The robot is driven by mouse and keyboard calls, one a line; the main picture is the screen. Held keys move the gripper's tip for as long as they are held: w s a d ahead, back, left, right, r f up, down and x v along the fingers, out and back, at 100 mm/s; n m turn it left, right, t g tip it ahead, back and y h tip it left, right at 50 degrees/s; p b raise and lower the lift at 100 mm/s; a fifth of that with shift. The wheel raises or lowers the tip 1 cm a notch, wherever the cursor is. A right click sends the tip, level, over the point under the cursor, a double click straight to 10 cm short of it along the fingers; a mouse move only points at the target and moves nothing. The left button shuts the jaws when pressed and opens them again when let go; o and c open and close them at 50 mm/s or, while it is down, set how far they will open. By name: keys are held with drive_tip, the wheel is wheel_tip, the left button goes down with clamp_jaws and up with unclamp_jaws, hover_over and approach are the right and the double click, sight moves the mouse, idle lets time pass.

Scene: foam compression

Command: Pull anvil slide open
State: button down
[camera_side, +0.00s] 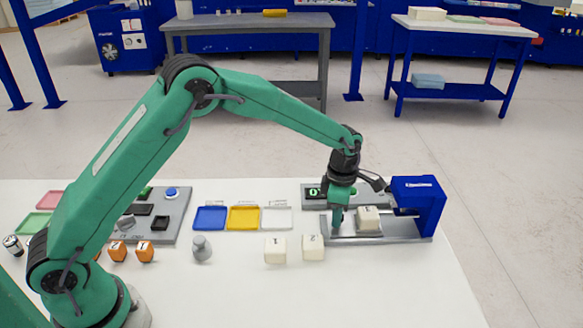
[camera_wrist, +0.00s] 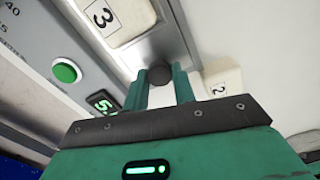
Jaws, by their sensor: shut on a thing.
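The anvil slide (camera_wrist: 143,52) is a grey metal plate with a dark round knob (camera_wrist: 160,75) at its near end. My gripper (camera_side: 338,224) is over the left end of the slide in the side view. In the wrist view, the green fingers (camera_wrist: 161,88) are shut on the knob from both sides. A white foam cube (camera_side: 368,218) sits on the slide; the wrist view shows it marked 3 (camera_wrist: 112,18). The slide lies on a grey rail base (camera_side: 408,230), left of the blue press head (camera_side: 417,203). My gripper partly hides the knob end in the side view.
Two white foam cubes (camera_side: 275,250) (camera_side: 313,247) stand in front of the rail. Behind it lies a grey panel with a lit display and a green button (camera_wrist: 66,72). Blue, yellow and white trays (camera_side: 243,217) and a grey weight (camera_side: 201,248) are to the left.

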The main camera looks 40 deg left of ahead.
drive_tip(key=shift+s+a+r, duration=0.1)
drive_tip(key=shift+s+a, duration=0.1)
drive_tip(key=shift+a, duration=0.05)
drive_tip(key=c, duration=1.1)
unclamp_jaws()
drive_tip(key=shift+c, duration=0.2)
drive_tip(key=shift+r, duration=3.85)
drive_tip(key=shift+r, duration=0.15)
